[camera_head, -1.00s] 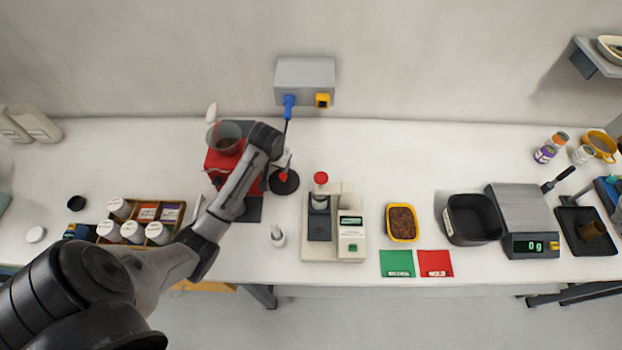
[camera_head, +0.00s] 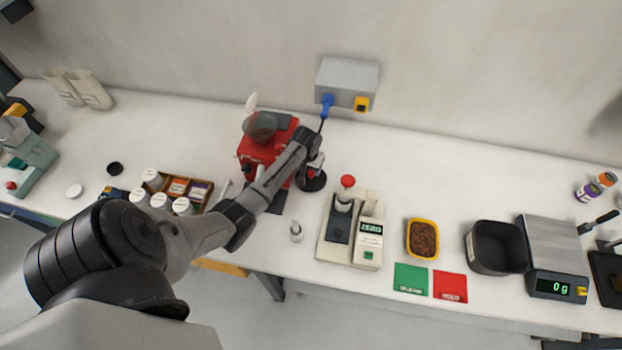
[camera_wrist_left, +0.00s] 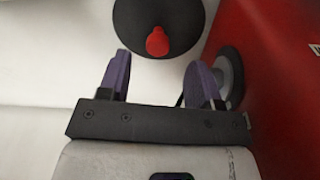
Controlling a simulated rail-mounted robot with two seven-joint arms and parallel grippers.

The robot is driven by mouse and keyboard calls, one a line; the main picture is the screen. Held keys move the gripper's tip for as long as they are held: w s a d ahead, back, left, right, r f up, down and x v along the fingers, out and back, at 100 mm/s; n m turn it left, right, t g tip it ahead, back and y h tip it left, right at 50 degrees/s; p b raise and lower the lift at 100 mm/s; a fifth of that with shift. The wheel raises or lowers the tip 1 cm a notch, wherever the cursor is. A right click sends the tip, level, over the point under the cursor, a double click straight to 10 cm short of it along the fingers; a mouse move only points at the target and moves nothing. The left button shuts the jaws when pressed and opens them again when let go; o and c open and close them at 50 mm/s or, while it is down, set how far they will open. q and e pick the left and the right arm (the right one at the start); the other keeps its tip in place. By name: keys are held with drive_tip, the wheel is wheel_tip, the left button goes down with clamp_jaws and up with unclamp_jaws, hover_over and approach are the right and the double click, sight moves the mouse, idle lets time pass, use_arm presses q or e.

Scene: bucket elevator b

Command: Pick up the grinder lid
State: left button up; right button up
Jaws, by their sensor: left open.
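A black disc with a red knob (camera_head: 311,180), which looks like the grinder lid, lies on the white table just right of the red grinder (camera_head: 262,150). In the left wrist view the disc (camera_wrist_left: 140,15) is at the top, with its red knob just beyond the fingertips and roughly between them. My left gripper (camera_wrist_left: 158,65) is open, its two purple-padded fingers apart with nothing between them. In the head view the left gripper (camera_head: 316,163) is over the disc and partly hides it. The grinder's red side (camera_wrist_left: 280,85) is close to the right finger. My right gripper is not in view.
A rack of white-capped jars (camera_head: 178,190) stands left of the arm. A white device with a display (camera_head: 350,230) stands to the right, before a yellow-rimmed tray (camera_head: 422,238), a black bin (camera_head: 497,247) and a scale (camera_head: 556,255). A wall box (camera_head: 347,82) hangs behind.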

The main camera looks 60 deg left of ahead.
sight(311, 172)
use_arm(q)
drive_tip(key=shift+w+a+f, duration=0.1)
drive_tip(key=shift+w+f, duration=0.1)
drive_tip(key=shift+f, duration=1.1)
drive_tip(key=shift+w+a+f, duration=0.1)
drive_tip(key=shift+w+f, duration=0.1)
drive_tip(key=shift+f, duration=1.05)
drive_tip(key=c, duration=1)
